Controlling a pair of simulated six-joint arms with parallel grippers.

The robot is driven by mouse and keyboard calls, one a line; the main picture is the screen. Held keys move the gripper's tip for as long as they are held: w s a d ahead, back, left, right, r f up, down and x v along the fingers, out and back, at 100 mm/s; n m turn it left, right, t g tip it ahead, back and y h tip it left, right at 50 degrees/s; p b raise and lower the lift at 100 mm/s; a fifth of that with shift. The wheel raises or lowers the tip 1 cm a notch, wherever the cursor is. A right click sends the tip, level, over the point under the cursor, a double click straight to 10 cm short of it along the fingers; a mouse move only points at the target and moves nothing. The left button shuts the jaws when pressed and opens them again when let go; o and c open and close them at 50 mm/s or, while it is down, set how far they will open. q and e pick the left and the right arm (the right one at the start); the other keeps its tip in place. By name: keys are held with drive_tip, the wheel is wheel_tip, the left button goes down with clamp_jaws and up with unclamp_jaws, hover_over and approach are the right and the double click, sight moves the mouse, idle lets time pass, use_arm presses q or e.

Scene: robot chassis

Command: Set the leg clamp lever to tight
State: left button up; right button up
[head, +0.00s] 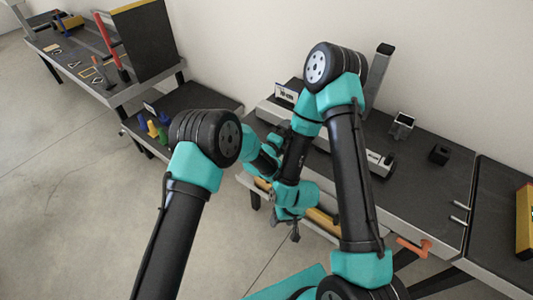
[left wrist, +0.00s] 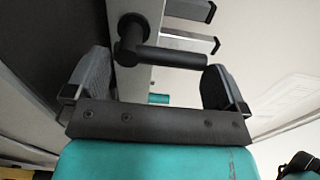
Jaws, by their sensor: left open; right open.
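In the left wrist view a dark lever (left wrist: 170,55) juts rightward from a round pivot on a pale grey bar (left wrist: 145,82). I take it for the clamp lever; its setting marks are not visible. My left gripper (left wrist: 145,85) is open, one finger on each side, with the lever's handle between and ahead of the fingertips. I cannot tell whether they touch. In the head view my left gripper is mostly hidden behind the arms. My right gripper (head: 294,230) is open and empty, hanging low in front of the bench. A grey beam with a labelled end (head: 285,93) lies on the bench.
The dark-topped bench (head: 430,190) runs along the wall. It carries an upright grey post (head: 380,75), a small square socket (head: 402,123) and a black block (head: 439,154). An orange handle (head: 412,247) sticks out at its front edge. Floor at left is clear.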

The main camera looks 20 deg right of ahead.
use_arm(q)
drive_tip(key=v, duration=1.5)
drive_tip(key=shift+s+a, duration=0.2)
drive_tip(key=shift+a, duration=0.05)
drive_tip(key=a+f+n+g+y, duration=0.1)
drive_tip(key=a+f+n+y, duration=0.35)
drive_tip(key=a+n, duration=0.55)
drive_tip(key=a+f+n+y, duration=0.4)
drive_tip(key=a+f+n, duration=0.15)
drive_tip(key=a, duration=0.75)
drive_tip(key=s+a+f+n+g+y, duration=0.1)
drive_tip(key=s+a+f+n+g, duration=0.2)
drive_tip(key=s+a+n, duration=0.5)
drive_tip(key=s+a+f+n+g+y, duration=0.2)
drive_tip(key=s+a+n, duration=0.6)
drive_tip(key=a, duration=0.5)
drive_tip(key=shift+s+a+f+g, duration=0.15)
drive_tip(key=shift+s+f+g, duration=0.4)
drive_tip(key=shift+g, duration=0.55)
drive_tip(key=shift+r+n, duration=0.1)
drive_tip(key=shift+n, duration=0.15)
